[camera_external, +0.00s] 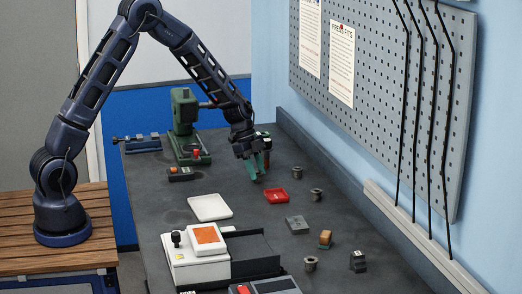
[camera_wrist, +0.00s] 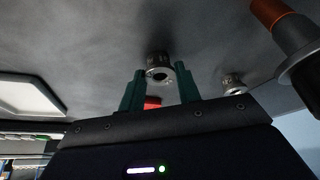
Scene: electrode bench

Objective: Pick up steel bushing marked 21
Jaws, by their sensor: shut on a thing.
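My gripper (camera_external: 258,172) is low over the back part of the bench in the external view. In the wrist view, its green fingers (camera_wrist: 160,90) are shut on a steel bushing (camera_wrist: 158,58), a short grey ring with a dark hole, at the fingertips. In the external view the fingers hide this bushing. I cannot read any mark on it, nor tell whether it touches the bench. A second steel bushing (camera_wrist: 234,84) stands to the right in the wrist view. In the external view, bushings stand right of the red tray (camera_external: 316,194) and near the front (camera_external: 310,263).
A red tray (camera_external: 275,196) lies just in front of my gripper, with a white tray (camera_external: 210,207) to its left. A green press (camera_external: 184,125) stands behind left. Small blocks (camera_external: 297,225) and a white device (camera_external: 195,260) are nearer the front. A pegboard wall (camera_external: 380,90) bounds the right.

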